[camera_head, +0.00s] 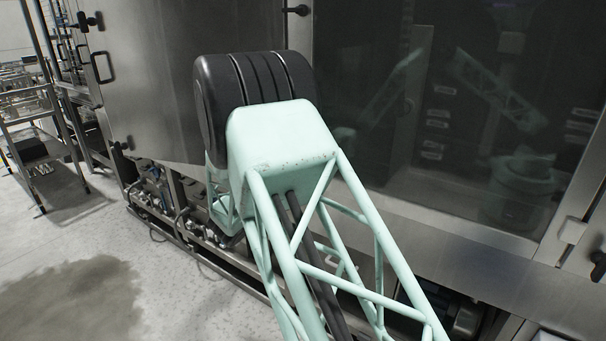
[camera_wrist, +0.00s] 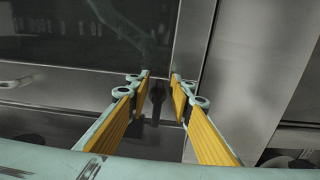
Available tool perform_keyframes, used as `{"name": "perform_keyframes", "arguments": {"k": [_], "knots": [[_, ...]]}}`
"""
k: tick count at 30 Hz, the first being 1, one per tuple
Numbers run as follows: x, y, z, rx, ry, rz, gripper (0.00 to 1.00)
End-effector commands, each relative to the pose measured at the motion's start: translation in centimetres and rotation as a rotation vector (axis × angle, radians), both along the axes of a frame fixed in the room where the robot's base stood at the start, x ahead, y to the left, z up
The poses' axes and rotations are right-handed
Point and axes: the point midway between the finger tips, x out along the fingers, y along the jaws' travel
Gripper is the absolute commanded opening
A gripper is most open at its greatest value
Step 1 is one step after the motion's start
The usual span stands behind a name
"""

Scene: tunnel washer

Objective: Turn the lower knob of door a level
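My gripper (camera_wrist: 159,78) is open in the wrist view, with yellow-padded fingers on either side of a dark knob (camera_wrist: 157,93). The knob has a rounded top and a narrow part hanging down, so it looks upright rather than level. It sits on a steel strip below and beside a dark window (camera_wrist: 75,38). No finger visibly touches it, and the remaining depth to it is hard to judge. In the head view my gripper and this knob are hidden behind my mint-green arm. I cannot tell from the pictures which door is door a.
A large glass door (camera_head: 460,110) fills the right of the head view. Other black knobs show at its top left (camera_head: 298,10), at the right edge (camera_head: 598,266) and on the left steel door (camera_head: 121,146). A cart (camera_head: 40,150) stands far left; the floor between is clear.

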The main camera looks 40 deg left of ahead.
Motion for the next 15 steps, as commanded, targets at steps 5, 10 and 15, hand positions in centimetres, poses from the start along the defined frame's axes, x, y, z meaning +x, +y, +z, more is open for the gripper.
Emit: {"name": "perform_keyframes", "arguments": {"k": [5,10,15], "knots": [[-0.3,0.0,0.0,0.0,0.0,0.001,0.2],[-1.3,0.0,0.0,0.0,0.0,0.001,0.2],[-3.1,-0.2,0.0,-0.001,0.0,0.001,0.2]]}}
